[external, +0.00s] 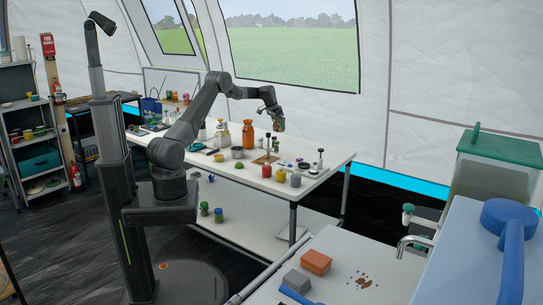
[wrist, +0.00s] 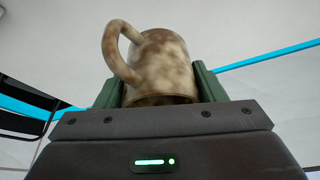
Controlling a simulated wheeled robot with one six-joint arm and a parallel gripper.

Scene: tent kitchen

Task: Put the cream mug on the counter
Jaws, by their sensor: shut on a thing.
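The cream mug (wrist: 165,65) fills the middle of the wrist view, with brown mottled stains and its handle to the left. My gripper (wrist: 160,92) is shut on it, one green finger on each side of the body. In the external view my gripper (external: 278,123) is raised above the far right part of the white table (external: 328,160); the mug is too small there to make out clearly. A pale counter (external: 345,245) with a tap lies in the right foreground, well apart from my gripper.
An orange sponge (external: 316,262) and a grey block (external: 296,281) lie on the foreground counter beside brown stains. Its middle is mostly clear.

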